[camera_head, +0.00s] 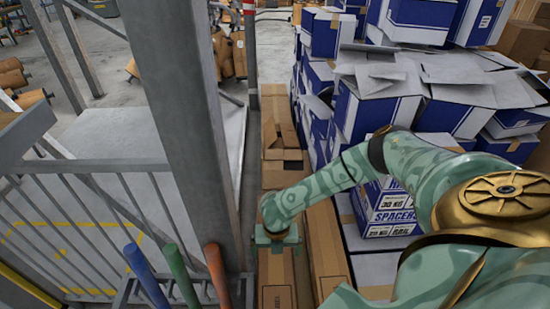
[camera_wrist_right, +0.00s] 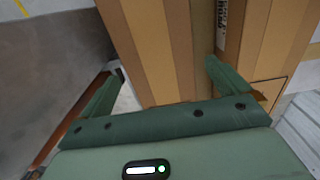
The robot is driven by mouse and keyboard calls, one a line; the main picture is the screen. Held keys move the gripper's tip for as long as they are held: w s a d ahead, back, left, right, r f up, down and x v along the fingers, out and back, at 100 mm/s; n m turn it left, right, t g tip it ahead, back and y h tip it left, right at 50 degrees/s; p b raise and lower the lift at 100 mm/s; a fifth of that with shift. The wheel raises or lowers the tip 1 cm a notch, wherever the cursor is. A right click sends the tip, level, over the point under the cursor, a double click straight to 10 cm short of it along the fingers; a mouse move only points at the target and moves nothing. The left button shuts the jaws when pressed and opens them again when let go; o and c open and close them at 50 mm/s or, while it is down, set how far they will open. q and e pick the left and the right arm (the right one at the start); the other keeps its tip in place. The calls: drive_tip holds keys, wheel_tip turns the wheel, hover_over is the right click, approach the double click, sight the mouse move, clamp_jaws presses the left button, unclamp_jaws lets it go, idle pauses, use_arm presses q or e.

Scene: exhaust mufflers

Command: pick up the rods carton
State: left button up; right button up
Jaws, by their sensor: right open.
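Long brown cartons stand in a narrow row below my right gripper. One carton (camera_head: 277,275) lies directly under the gripper in the head view, and another long carton (camera_head: 325,245) runs beside it on the right. No label reading "rods" can be made out on them. My right gripper (camera_head: 277,245) points down over the first carton. In the right wrist view its two fingers (camera_wrist_right: 162,72) are spread, with a brown carton (camera_wrist_right: 155,40) ahead between them and a second carton (camera_wrist_right: 265,45) to the right. Whether a finger touches a carton cannot be told. My left gripper is not in view.
Blue-and-white boxes (camera_head: 375,105) are piled at the right, with a spacers carton (camera_head: 388,210) near my right arm. A grey post (camera_head: 180,110) and a railing (camera_head: 90,215) stand at the left. Several coloured tubes (camera_head: 183,275) stand at the front left.

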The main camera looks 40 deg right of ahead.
sight(275, 259)
wheel_tip(275, 259, down, 5)
drive_tip(key=shift+a+f+b, duration=0.15)
drive_tip(key=shift+b, duration=0.6)
drive_tip(key=c, duration=1.4)
drive_tip(key=shift+r, duration=0.25)
